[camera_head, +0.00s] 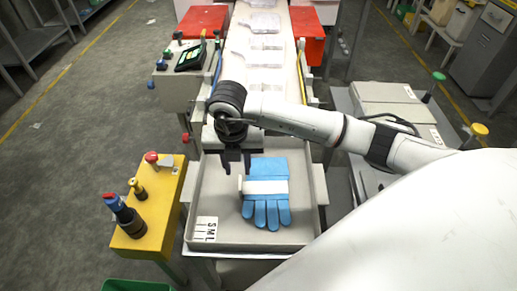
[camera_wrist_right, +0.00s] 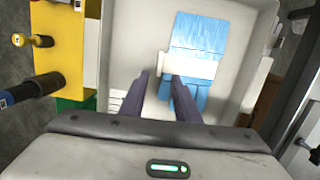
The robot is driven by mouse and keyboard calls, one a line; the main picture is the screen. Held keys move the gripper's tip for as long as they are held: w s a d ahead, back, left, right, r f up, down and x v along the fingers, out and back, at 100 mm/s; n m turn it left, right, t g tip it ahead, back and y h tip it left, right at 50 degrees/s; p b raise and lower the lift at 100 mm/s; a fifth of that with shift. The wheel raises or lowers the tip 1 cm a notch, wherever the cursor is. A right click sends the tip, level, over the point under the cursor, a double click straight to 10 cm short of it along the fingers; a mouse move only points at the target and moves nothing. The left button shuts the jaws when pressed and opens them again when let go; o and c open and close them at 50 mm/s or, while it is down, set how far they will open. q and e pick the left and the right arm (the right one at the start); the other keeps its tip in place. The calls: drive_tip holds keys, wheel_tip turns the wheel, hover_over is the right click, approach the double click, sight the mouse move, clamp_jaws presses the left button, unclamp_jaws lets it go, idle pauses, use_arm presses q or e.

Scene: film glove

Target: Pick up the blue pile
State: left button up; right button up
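The blue pile is a stack of blue gloves (camera_head: 267,212) with a white band around its middle. It lies in a grey tray (camera_head: 306,232), its fingers toward the tray's near edge. A small white tab (camera_head: 240,185) stands at the band's left side. The pile also shows in the right wrist view (camera_wrist_right: 198,36). My right gripper (camera_head: 236,171) is over the tray, just left of and above the pile. In the right wrist view its two fingers (camera_wrist_right: 160,76) are apart, with nothing between them. My left gripper is not in view.
A size card marked S M L (camera_head: 206,229) lies at the tray's left. A yellow control box (camera_head: 150,215) with knobs stands to the left. A conveyor (camera_head: 266,50) with clear packs runs behind, between red bins (camera_head: 203,20). Grey boxes (camera_head: 385,98) stand at the right.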

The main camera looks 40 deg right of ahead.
sight(240, 185)
drive_tip(key=f, duration=0.8)
drive_tip(key=shift+w+d+f, duration=0.25)
drive_tip(key=shift+w+f, duration=0.05)
clamp_jaws()
